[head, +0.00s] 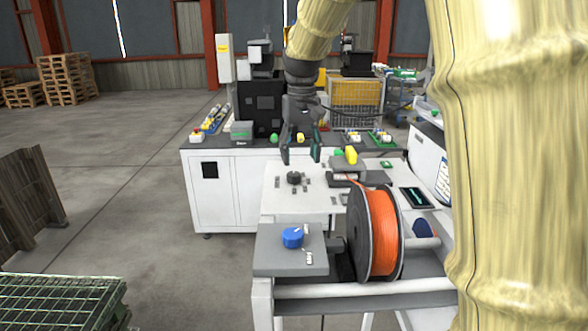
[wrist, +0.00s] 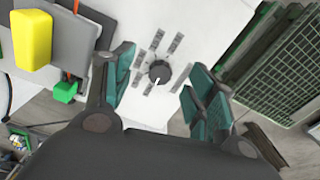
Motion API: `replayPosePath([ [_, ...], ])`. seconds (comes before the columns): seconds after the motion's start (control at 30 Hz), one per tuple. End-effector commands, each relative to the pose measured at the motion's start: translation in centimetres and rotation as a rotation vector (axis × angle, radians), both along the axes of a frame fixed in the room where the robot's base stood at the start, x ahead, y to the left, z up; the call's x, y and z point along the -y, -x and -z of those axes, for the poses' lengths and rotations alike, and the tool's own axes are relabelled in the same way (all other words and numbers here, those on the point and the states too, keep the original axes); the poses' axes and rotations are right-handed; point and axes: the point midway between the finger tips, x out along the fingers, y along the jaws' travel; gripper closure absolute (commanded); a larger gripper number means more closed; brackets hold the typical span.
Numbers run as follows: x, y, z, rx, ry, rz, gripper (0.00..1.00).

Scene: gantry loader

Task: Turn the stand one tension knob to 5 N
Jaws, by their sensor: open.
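A small black knob (head: 293,178) with grey label plates around it sits on the white top (head: 275,203) of the stand. In the wrist view the knob (wrist: 160,71) has a white pointer mark toward the bottom of the picture; the plates' text is too small to read. My gripper (head: 301,154) is open above the knob, pointing down. In the wrist view its teal-padded fingers (wrist: 158,88) stand apart on either side of the knob, with nothing between them, and do not touch it. A blue knob (head: 292,237) sits on a grey box nearer the camera.
A spool of orange filament (head: 385,235) stands upright right of the blue knob. A yellow block (head: 350,155) is just right of my gripper. A white cabinet (head: 230,190) stands behind. A green mesh crate (head: 62,300) is at lower left. Floor on the left is mostly clear.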

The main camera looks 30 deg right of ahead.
Motion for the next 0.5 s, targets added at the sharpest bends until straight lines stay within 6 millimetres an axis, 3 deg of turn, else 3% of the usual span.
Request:
replayPosePath([
  [0.2,0.0,-2.6,4.3,-0.022,0.001,0.000,0.44],
  [0.33,0.1,-2.6,5.6,-0.020,0.000,0.000,0.44],
  [0.5,0.1,-1.5,5.9,-0.011,0.000,0.001,0.44],
])
